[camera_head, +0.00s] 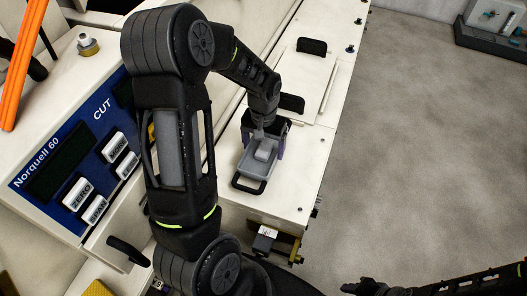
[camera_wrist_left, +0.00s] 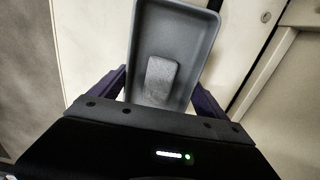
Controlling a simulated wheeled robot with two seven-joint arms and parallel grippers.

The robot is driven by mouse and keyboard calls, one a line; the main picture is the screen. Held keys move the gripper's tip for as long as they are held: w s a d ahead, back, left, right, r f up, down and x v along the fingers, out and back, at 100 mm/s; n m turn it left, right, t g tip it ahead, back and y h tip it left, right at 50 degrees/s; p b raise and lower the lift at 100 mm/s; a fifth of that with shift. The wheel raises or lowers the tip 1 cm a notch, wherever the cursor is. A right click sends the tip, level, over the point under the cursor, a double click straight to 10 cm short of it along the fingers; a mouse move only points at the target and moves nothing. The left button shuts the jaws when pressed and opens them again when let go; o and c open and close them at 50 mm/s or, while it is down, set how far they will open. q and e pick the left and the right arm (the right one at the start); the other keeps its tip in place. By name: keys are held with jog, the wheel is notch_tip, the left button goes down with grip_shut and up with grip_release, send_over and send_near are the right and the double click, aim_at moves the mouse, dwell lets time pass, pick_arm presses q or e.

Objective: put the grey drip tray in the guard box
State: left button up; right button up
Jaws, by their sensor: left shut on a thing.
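The grey drip tray (camera_head: 246,167) is a shallow rectangular tray with raised walls. A lighter grey block-like piece stands in its middle. My left gripper (camera_head: 264,142) is shut on the tray, over the white machine top. In the left wrist view the tray (camera_wrist_left: 187,60) lies between my purple fingers (camera_wrist_left: 160,92), one on each long side. A black loop handle (camera_head: 249,186) shows at the tray's near end; I cannot tell whether it belongs to the tray. I cannot make out the guard box for certain. My right gripper (camera_head: 364,287) is at the bottom edge, its jaws unclear.
A white panel with black handles (camera_head: 311,46) lies behind the tray on the machine top. The blue Norquell 60 control panel (camera_head: 75,150) is at left. A small box-shaped fitting (camera_head: 265,238) is below the machine's front edge. The grey floor at right is mostly clear.

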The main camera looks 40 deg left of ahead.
pick_arm(q)
jog(key=shift+f, duration=1.3)
jog(key=shift+f, duration=0.1)
jog(key=shift+f, duration=0.15)
jog(key=o, duration=1.4)
notch_tip(320, 180, up, 12)
jog(key=shift+r+p, duration=0.25)
jog(key=shift+p, duration=0.05)
